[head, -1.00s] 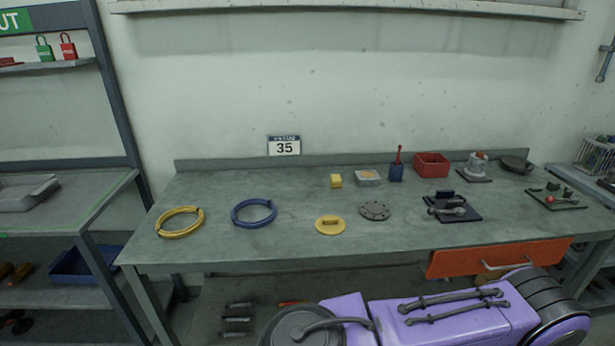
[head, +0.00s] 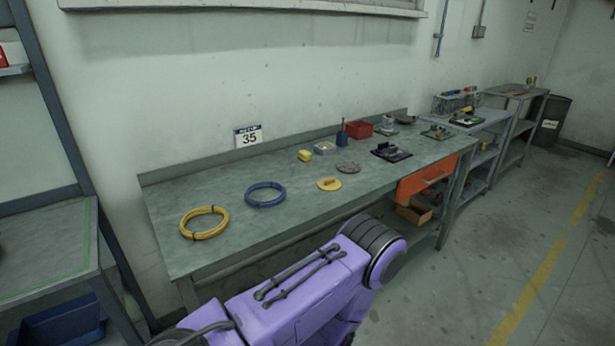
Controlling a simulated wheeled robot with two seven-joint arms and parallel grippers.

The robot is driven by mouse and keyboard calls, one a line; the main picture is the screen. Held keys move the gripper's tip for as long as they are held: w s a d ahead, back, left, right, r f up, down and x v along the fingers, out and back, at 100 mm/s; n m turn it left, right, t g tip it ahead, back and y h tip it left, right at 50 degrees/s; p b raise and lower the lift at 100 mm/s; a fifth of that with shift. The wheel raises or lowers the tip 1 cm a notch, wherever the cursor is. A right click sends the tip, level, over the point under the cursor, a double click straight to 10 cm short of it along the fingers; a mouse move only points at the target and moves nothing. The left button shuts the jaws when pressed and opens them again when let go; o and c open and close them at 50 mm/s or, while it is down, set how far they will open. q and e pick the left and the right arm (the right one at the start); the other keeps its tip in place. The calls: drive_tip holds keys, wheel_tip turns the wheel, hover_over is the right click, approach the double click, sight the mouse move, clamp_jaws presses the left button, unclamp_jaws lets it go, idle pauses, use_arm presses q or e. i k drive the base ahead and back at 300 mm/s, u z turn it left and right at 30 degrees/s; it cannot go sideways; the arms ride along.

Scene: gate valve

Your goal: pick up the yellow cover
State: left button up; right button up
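The yellow cover (head: 329,184) is a flat round disc with a raised handle. It lies on the grey workbench (head: 230,228) near its front edge, in the middle of the head view. A blue hose coil lies to its left and a grey round flange just behind it to the right. Nothing touches the cover. Neither of my grippers shows in the view; only a purple part of my own body is in front of the bench.
A yellow coil (head: 204,222), blue coil (head: 265,194), grey flange (head: 348,167), yellow block (head: 305,155), red bin (head: 359,130) and dark tray (head: 391,152) are on the bench. Floor (head: 470,270) is clear at right.

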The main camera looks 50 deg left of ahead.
sight(325, 183)
drive_tip(key=u, duration=1.2)
